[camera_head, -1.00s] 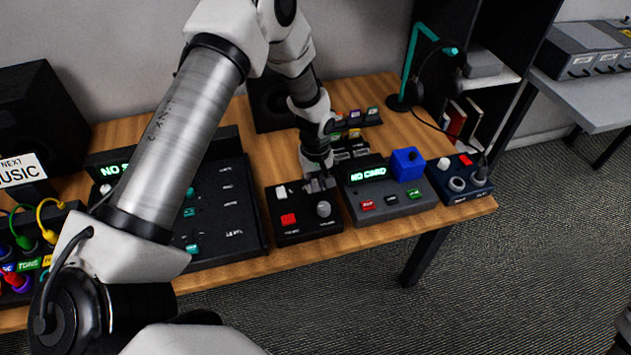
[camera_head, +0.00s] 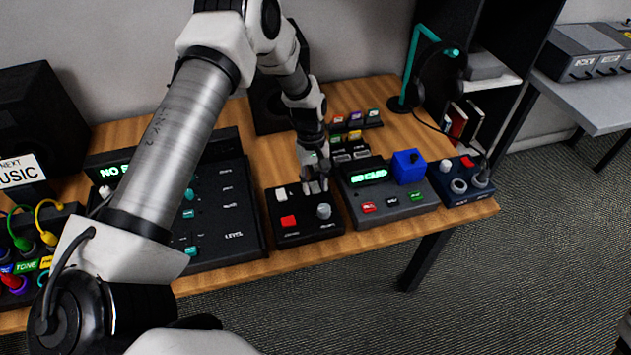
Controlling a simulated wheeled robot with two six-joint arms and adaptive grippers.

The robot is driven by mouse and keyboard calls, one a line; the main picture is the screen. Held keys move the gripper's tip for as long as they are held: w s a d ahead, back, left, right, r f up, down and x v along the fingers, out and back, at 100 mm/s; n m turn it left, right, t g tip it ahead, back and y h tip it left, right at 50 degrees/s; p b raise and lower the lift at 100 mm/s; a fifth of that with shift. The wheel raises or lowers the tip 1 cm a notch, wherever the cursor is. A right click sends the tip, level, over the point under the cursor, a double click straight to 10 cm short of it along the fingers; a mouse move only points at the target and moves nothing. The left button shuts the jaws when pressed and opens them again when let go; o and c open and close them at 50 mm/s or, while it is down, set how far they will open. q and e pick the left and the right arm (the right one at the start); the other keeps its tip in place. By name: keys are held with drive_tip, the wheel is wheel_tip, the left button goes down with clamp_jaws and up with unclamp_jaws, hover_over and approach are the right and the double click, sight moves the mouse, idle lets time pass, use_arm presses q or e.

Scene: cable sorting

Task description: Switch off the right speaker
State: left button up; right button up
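The right speaker (camera_head: 268,104) is a black box at the back of the table, partly hidden behind my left arm. The left speaker (camera_head: 38,112) is a larger-looking black box at the far left. My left gripper (camera_head: 315,186) points down over the back of a small black control box (camera_head: 300,238). This box has a white switch (camera_head: 281,195), a red button (camera_head: 288,221) and a grey knob (camera_head: 324,211). The fingertips are just behind the knob and right of the white switch. I cannot tell whether they touch the box or how far apart they are. My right gripper is out of view.
A mixer panel (camera_head: 228,215) lies left of the control box. A grey card reader (camera_head: 395,209) with a blue cube (camera_head: 408,167) stands close on its right, beside a dark blue box (camera_head: 461,196). A headset stand (camera_head: 408,75) is behind. The table front is clear.

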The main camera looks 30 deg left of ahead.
sight(312, 181)
use_arm(q)
drive_tip(key=shift+w+a+f, duration=0.1)
drive_tip(key=shift+w, duration=0.05)
drive_tip(key=v, duration=1.2)
